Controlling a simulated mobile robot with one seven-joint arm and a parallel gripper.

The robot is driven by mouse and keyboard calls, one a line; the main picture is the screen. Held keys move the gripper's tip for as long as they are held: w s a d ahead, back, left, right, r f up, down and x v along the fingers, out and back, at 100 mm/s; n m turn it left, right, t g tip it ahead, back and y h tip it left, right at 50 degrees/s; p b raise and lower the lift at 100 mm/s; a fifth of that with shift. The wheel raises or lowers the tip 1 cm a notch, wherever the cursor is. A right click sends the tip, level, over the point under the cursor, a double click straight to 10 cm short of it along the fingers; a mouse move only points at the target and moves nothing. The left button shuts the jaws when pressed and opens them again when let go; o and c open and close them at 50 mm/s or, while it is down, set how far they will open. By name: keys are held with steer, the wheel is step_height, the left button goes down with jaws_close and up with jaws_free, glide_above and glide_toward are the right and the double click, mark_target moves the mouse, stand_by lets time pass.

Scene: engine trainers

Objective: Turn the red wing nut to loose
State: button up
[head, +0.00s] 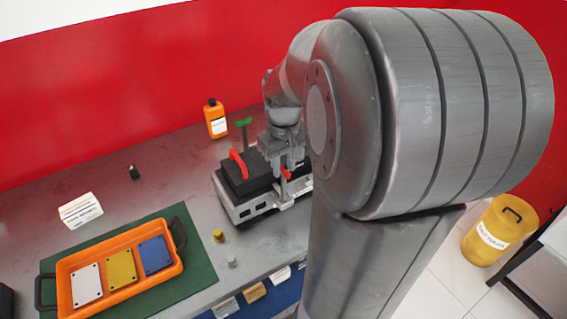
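A small red part that looks like the red wing nut (287,174) shows at the right side of the engine trainer (232,208), partly hidden by my gripper and arm. The trainer has a black top on a light grey base. My gripper (283,163) points down right above the red part. Whether its fingers touch or surround the part, and how wide they are apart, is too small to tell. The nut's turn position cannot be read.
A red curved handle (238,163) and a green two-leaved part (243,123) stand up at the trainer. An orange bottle (215,119) stands behind. An orange tray (70,266) with coloured plates lies on a green mat (199,264) at left. Small yellow and grey pieces sit in front.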

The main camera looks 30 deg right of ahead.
jaws_close()
steer(key=n, duration=1.2)
steer(key=shift+n, duration=0.3)
steer(key=n, duration=0.4)
steer(key=shift+r+n, duration=0.1)
steer(key=shift+n, duration=0.3)
stand_by(0.5)
